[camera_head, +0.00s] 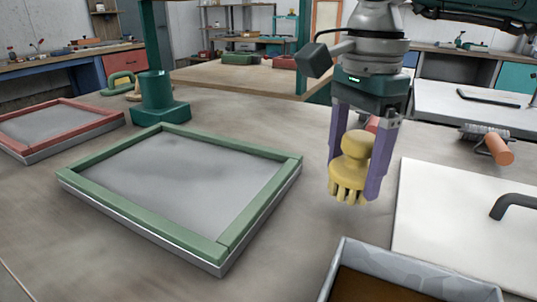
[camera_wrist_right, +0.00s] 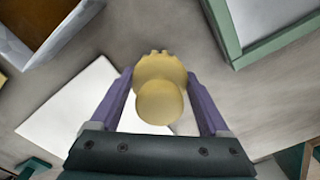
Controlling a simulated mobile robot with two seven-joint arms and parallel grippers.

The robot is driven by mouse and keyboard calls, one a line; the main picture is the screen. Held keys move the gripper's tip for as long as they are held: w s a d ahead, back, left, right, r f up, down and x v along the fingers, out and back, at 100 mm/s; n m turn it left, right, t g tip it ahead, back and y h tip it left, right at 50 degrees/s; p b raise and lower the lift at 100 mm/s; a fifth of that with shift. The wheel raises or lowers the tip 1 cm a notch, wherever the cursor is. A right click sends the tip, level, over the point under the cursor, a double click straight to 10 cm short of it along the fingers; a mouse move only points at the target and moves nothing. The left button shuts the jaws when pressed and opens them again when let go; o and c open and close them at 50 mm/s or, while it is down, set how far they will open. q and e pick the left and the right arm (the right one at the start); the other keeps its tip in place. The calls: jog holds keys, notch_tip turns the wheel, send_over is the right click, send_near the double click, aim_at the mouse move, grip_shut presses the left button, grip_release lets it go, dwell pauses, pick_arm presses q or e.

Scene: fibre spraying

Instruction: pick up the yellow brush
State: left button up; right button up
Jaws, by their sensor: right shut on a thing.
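The yellow brush (camera_head: 350,167) has a rounded knob on top and thick bristles pointing down. My right gripper (camera_head: 357,178) is shut on it, with one purple finger on each side. The brush hangs upright, and its bristle tips appear to be a little above the table. In the right wrist view the brush (camera_wrist_right: 160,88) sits between the two fingers of the right gripper (camera_wrist_right: 160,95). My left gripper is not in view.
A green-framed screen (camera_head: 265,206) lies left of the brush, a red-framed one (camera_head: 100,122) farther left. A grey-walled box (camera_head: 415,268) is at the front right. A white board (camera_head: 460,225) with a black handle (camera_head: 510,204) lies right. An orange-handled roller (camera_head: 497,150) is behind it.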

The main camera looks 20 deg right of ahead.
notch_tip(320, 180, up, 17)
jog(key=p, duration=0.1)
jog(key=o, duration=0.9)
jog(key=shift+c, duration=0.2)
jog(key=c, duration=0.6)
jog(key=shift+c, duration=0.2)
